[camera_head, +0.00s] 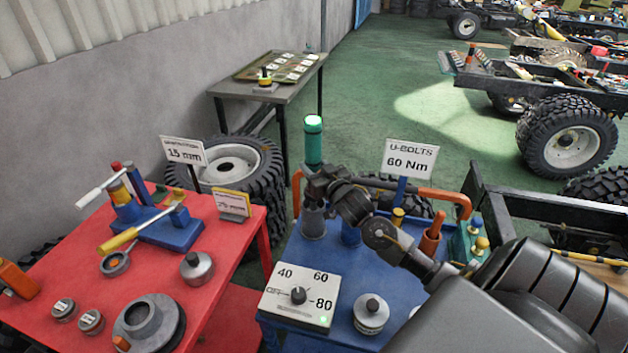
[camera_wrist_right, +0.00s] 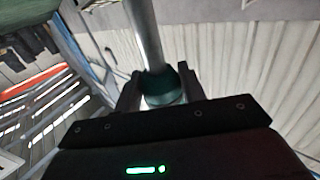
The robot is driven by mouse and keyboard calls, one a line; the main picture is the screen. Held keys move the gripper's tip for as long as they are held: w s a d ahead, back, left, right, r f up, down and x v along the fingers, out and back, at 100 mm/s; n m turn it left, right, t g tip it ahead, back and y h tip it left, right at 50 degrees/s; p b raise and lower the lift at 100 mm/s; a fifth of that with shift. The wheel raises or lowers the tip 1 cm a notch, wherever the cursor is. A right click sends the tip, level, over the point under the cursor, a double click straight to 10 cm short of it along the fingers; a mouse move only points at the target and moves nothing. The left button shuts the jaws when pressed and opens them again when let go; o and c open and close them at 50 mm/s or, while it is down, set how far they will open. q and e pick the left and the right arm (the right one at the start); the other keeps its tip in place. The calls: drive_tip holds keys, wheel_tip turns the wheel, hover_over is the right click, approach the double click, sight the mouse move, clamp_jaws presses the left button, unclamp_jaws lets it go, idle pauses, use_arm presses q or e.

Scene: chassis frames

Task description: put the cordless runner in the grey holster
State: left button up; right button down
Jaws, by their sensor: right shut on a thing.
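The cordless runner, a green upright cylinder with a lighter green top (camera_head: 313,140), is above the far left part of the blue table. My right gripper (camera_head: 316,190) is shut on its lower part. In the right wrist view, the green body (camera_wrist_right: 160,86) is between the two fingers and a grey shaft extends from it. The grey holster (camera_head: 313,224), a short grey cup, stands directly below the gripper. The gripper hides the gap between runner and holster, so I cannot tell whether the lower end is inside. My left gripper is not in view.
A blue holster (camera_head: 351,235) stands right of the grey one, partly behind my arm. An orange-handled tool (camera_head: 432,235), a "60 Nm" sign (camera_head: 409,160), a dial box (camera_head: 298,296) and a round grey weight (camera_head: 371,313) crowd the blue table (camera_head: 335,270). A red table (camera_head: 70,260) is left.

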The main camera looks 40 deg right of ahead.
drive_tip(key=shift+f+p, duration=0.35)
drive_tip(key=shift+f, duration=2.05)
drive_tip(key=c, duration=1.3)
unclamp_jaws()
drive_tip(key=shift+f, duration=0.25)
drive_tip(key=o, duration=0.5)
drive_tip(key=shift+c, duration=0.2)
drive_tip(key=shift+s+r, duration=0.1)
drive_tip(key=s+a+b, duration=0.2)
drive_tip(key=s, duration=0.9)
drive_tip(key=shift+s+b, duration=0.3)
drive_tip(key=shift+s, duration=0.05)
drive_tip(key=shift+a+r, duration=0.1)
